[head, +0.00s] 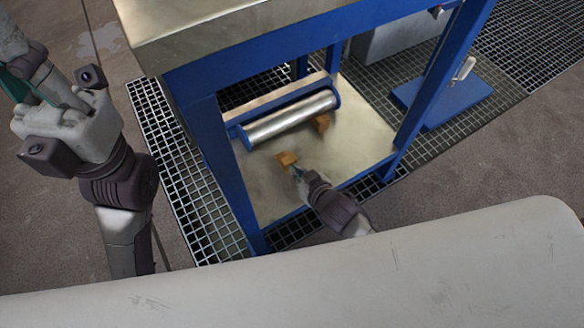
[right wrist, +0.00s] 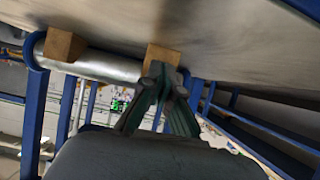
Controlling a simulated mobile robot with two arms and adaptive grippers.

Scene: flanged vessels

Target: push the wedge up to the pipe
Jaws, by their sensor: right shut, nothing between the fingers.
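A shiny metal pipe (head: 290,118) lies on the lower shelf between blue end plates; it also shows in the right wrist view (right wrist: 110,66). One wooden wedge (head: 287,159) sits on the shelf in front of the pipe, with a gap visible in the head view. A second wedge (head: 322,123) is close against the pipe farther right; it shows at left in the wrist view (right wrist: 63,45). My right gripper (head: 297,172) is shut and empty, its tips at the near wedge (right wrist: 161,57). My left gripper (head: 17,86) is partly cut off at the left edge.
The blue frame has a post (head: 222,165) left of my right gripper, another post (head: 430,85) at right, and a metal top (head: 190,20) above. A wooden bar (head: 275,98) runs behind the pipe. The shelf (head: 365,150) is bare at right.

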